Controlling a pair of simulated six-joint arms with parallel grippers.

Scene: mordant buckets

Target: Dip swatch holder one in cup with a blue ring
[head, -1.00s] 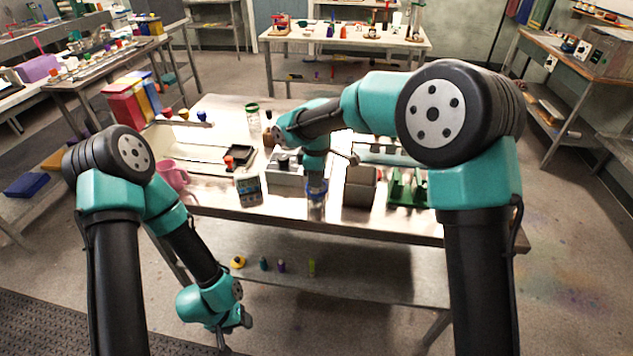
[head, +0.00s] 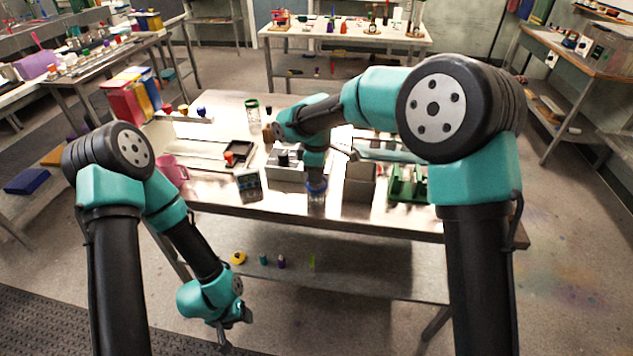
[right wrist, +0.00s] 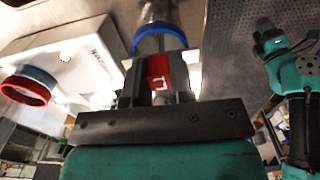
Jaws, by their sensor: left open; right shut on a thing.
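My right gripper (head: 315,172) points down at the cup with a blue ring (head: 316,202), near the table's front edge. In the right wrist view it (right wrist: 160,92) is shut on a red block marked 1, swatch holder one (right wrist: 158,70). The blue ring (right wrist: 160,37) shows just beyond the block, lined up with it. The holder's lower end is hidden, so I cannot tell how deep it is in the cup. A red-ringed cup (right wrist: 27,88) stands to the left in that view. My left gripper (head: 236,328) is open and hangs low in front of the table.
A brown box (head: 360,183) and a green rack (head: 407,184) stand right of the cup. A grey box (head: 285,172), a small dark-faced item (head: 249,186) and a pink mug (head: 172,170) are to its left. Small coloured items lie on the lower shelf (head: 345,280).

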